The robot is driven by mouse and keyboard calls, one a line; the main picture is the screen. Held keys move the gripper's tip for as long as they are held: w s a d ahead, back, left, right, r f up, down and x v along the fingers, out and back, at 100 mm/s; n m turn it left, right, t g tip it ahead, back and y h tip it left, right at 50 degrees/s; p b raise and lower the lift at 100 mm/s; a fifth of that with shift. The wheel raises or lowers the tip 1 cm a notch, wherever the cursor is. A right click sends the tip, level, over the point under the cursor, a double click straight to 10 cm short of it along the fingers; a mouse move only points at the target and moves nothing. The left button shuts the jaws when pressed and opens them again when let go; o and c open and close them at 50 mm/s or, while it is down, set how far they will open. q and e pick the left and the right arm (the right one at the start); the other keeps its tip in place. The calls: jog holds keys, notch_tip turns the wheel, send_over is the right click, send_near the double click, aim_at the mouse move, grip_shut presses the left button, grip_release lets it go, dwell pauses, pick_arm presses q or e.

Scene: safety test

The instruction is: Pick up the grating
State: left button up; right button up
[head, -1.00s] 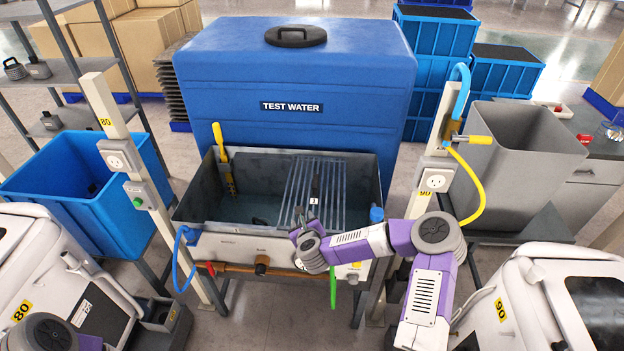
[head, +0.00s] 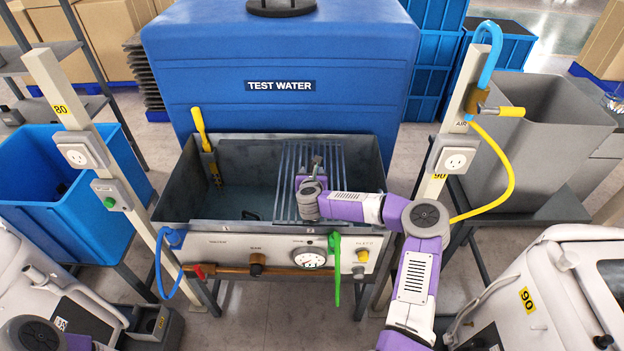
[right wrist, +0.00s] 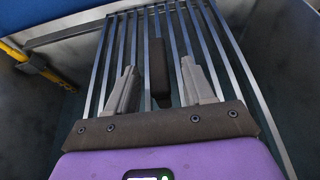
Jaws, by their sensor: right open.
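The grating (head: 290,165), a rack of parallel metal bars, lies over the right part of the grey metal tank (head: 172,192). It fills most of the right wrist view (right wrist: 243,75). A dark block-like handle (right wrist: 158,65) stands up from its middle. My right gripper (head: 316,163) is over the grating in the head view. In the right wrist view its two grey fingers (right wrist: 159,85) are open, one on each side of the handle, with gaps between. Whether the fingertips reach below the handle's top is hard to tell. My left gripper is out of view.
A yellow-handled tool (head: 202,130) stands in the tank's left part. A post with a yellow hose (head: 512,165) rises at the right, and a post with a socket (head: 78,155) at the left. The blue TEST WATER container (head: 280,60) stands behind.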

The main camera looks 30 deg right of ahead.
jog(key=shift+w+d+f, duration=0.25)
jog(key=shift+w+d, duration=0.05)
jog(key=shift+w, duration=0.25)
jog(key=shift+c, duration=0.3)
grip_shut()
jog(key=shift+r, duration=0.15)
